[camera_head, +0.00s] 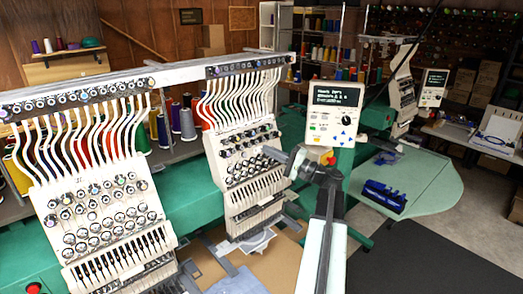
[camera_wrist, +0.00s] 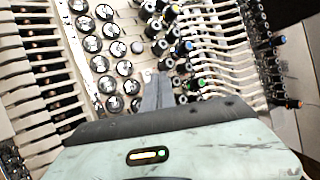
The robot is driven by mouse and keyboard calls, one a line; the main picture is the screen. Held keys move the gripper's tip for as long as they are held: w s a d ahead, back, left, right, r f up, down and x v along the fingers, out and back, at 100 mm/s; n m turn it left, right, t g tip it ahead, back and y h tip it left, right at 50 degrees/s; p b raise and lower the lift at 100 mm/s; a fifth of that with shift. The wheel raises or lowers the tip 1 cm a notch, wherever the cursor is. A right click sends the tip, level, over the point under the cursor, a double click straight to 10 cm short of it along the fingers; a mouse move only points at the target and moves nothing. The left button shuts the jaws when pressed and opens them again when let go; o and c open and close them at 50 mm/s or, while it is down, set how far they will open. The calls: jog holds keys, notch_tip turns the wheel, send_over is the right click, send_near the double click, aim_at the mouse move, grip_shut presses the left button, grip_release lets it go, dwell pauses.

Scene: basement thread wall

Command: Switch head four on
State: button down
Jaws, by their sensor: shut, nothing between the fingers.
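Two white embroidery heads with rows of round knobs stand side by side in the head view: a near left one (camera_head: 101,211) and a middle one (camera_head: 236,160). I cannot read which is head four. My gripper (camera_head: 272,153) reaches left to the front of the middle head, fingers together and empty. In the wrist view the shut fingers (camera_wrist: 157,78) point at the panel, between dark round knobs (camera_wrist: 105,63) and a band of coloured-tipped knobs (camera_wrist: 183,48). I cannot tell whether the tips touch it. No switch state is readable.
A control box (camera_head: 335,110) with a lit screen and red button stands just behind my arm. A green table (camera_head: 420,185) holds a blue object (camera_head: 384,196). Cloth (camera_head: 238,283) lies below the middle head. Dark floor mat (camera_head: 430,262) at the lower right is clear.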

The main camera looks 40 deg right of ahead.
jog(key=shift+w+d+f, duration=0.1)
jog(key=shift+w, duration=0.25)
jog(key=shift+w+f, duration=0.15)
jog(key=shift+w, duration=0.15)
dwell(0.5)
jog(key=shift+s, duration=0.1)
jog(key=shift+s+r, duration=0.3)
jog(key=shift+s, duration=0.3)
jog(key=s, duration=0.1)
jog(key=s+r+p, duration=0.1)
jog(key=s, duration=0.1)
jog(key=s+a+p, duration=0.1)
jog(key=shift+s+r, duration=0.3)
jog(key=shift+r, duration=0.1)
jog(key=shift+a+f, duration=0.1)
dwell(0.4)
